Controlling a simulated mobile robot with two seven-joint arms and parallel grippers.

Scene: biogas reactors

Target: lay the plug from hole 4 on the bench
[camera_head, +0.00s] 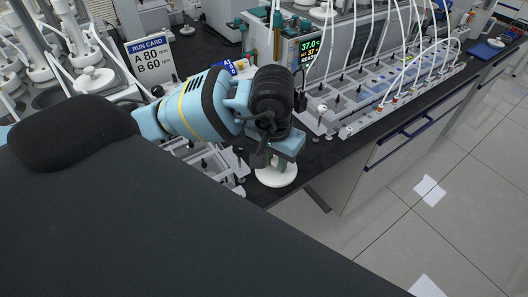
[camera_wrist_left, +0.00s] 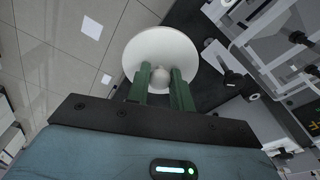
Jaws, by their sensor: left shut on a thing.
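The plug is a white round disc with a small knob. It shows in the head view (camera_head: 275,179) at the bench's front edge and in the left wrist view (camera_wrist_left: 152,42). My left gripper (camera_head: 277,163) is shut on the plug's knob, which sits between its green fingers in the left wrist view (camera_wrist_left: 160,80). The black bench (camera_head: 262,193) lies behind and beside the disc; I cannot tell whether the disc touches it. I cannot tell which hole is hole 4. My right gripper is not in view.
A run card (camera_head: 151,62) reading A 80, B 60 stands at the back left. A rack with white tubes (camera_head: 385,95) fills the bench to the right. A screen (camera_head: 309,48) shows 37.0. Tiled floor (camera_head: 375,215) lies beyond the bench edge.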

